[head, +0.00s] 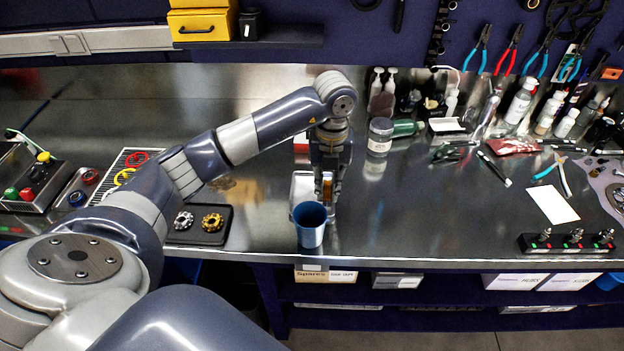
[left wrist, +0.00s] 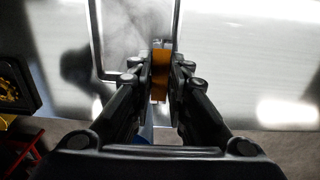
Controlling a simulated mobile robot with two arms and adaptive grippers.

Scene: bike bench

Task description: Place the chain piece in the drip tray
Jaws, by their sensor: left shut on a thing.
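My left gripper (head: 327,196) points down over the bench and is shut on a small orange-gold piece (head: 327,187), which I take to be the chain piece. It also shows between the fingers in the left wrist view (left wrist: 160,78). A pale, shallow rectangular tray (head: 301,184), apparently the drip tray, lies beside and partly behind the gripper. In the left wrist view its dark-edged rim (left wrist: 96,45) is at upper left, and the held piece is near its right edge. I cannot tell how high the piece is. My right gripper is not in view.
A blue cup (head: 309,234) stands at the front edge, close to the gripper. A black tray (head: 201,226) with two cogs is to the left. Jars, bottles and tools crowd the back right. The bench centre right of the gripper is clear.

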